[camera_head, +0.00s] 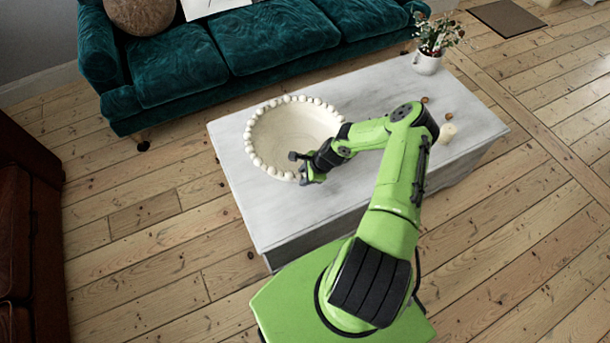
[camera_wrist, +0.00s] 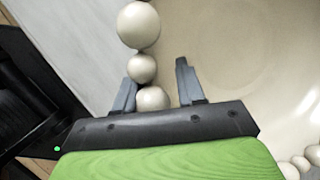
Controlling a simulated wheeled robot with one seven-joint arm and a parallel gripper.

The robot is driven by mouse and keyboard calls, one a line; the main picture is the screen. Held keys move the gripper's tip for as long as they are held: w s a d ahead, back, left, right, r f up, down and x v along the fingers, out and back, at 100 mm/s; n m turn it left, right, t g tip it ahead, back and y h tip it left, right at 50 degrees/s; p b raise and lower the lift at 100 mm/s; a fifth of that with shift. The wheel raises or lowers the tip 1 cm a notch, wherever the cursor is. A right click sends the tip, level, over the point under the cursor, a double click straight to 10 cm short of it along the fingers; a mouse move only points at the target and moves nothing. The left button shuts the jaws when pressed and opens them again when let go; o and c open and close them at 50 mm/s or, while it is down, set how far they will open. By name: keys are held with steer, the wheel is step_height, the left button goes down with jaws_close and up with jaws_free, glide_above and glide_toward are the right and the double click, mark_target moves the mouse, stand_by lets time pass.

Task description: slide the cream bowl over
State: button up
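The cream bowl (camera_head: 292,132) is wide and shallow, with a rim of round beads. It stands upright on the left part of the grey-white table. My gripper (camera_head: 300,168) is at the bowl's near right rim. In the wrist view my gripper (camera_wrist: 156,82) has its two fingers apart, one on each side of the beaded rim. A rim bead of the bowl (camera_wrist: 235,60) shows between them, close to the left finger. A narrow gap shows by the right finger. The arm hides part of the bowl's right rim in the head view.
The low table (camera_head: 232,178) has a white flowerpot (camera_head: 427,63) at its far right corner. A teal sofa (camera_head: 190,65) stands behind. Bare tabletop lies left of the bowl.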

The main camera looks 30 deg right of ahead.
steer(key=shift+c, duration=0.5)
jaws_close()
stand_by(0.8)
